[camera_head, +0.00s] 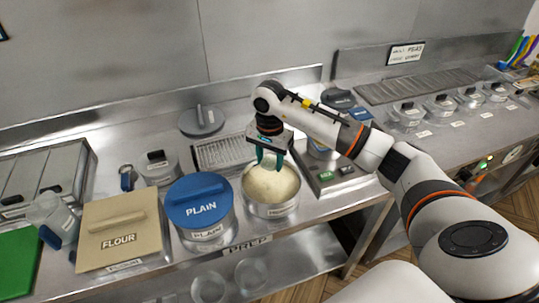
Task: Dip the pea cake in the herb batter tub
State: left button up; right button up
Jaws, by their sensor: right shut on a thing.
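An open round metal tub (271,209) of pale batter (272,186) stands near the counter's front edge. Its front label is too small to read. My right gripper (270,163) reaches down over this tub from the right, with its teal fingers pointing into the opening. The fingertips are at or just above the batter. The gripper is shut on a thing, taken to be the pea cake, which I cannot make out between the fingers. My left gripper is not in view.
A blue-lidded tub marked PLAIN (200,206) stands close left of the open tub, then a FLOUR bin (118,230). A wire rack (222,152) and a grey lid (201,120) lie behind. A dark scale-like device (326,174) is to the right.

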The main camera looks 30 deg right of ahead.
aim_at(270, 195)
jog(key=shift+f+b, duration=0.3)
jog(key=shift+f, duration=0.5)
notch_tip(270, 195, down, 10)
jog(key=b, duration=0.8)
jog(key=shift+f, duration=0.2)
jog(key=shift+d+f+b, duration=0.1)
jog(key=shift+b, duration=0.3)
